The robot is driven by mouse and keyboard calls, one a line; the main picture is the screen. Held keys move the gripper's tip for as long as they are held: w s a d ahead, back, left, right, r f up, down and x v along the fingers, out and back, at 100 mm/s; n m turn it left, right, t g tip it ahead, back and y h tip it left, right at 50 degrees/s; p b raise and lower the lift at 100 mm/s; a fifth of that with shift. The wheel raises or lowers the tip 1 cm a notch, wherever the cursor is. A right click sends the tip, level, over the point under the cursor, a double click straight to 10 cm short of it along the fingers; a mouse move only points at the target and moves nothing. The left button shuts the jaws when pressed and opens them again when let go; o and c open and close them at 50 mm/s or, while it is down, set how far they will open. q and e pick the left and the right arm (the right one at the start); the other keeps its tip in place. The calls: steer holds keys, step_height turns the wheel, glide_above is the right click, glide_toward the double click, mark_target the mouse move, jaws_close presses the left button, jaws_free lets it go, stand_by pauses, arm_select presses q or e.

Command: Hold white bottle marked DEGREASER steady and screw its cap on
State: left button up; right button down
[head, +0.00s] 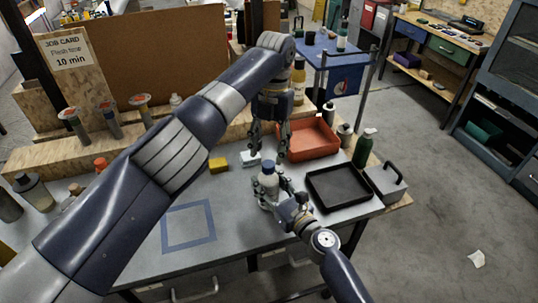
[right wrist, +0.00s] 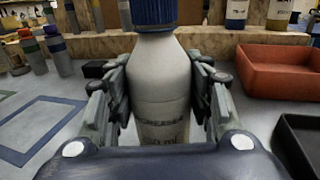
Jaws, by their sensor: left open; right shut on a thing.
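The white bottle (head: 268,182) stands upright on the grey table, with a blue cap (head: 268,164) on its top. In the right wrist view the bottle (right wrist: 158,88) fills the middle, its dark label text blurred, and the ribbed blue cap (right wrist: 154,12) sits over its neck, cut off by the top edge. I cannot tell how tight the cap is. My right gripper (head: 272,194) is shut on the bottle's body, with its fingers (right wrist: 160,100) on both sides. My left gripper (head: 268,151) is open and empty, pointing down just above the cap, apart from it.
An orange tray (head: 334,150) and a black tray (head: 347,205) lie right of the bottle. A green bottle (head: 364,148) and a grey handled box (head: 388,184) stand farther right. A yellow block (head: 219,165) and a white block (head: 250,158) lie left. A blue outlined square (head: 188,247) is clear.

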arm_select(q)
steer(key=shift+r, duration=0.3)
steer(key=shift+c, duration=0.3)
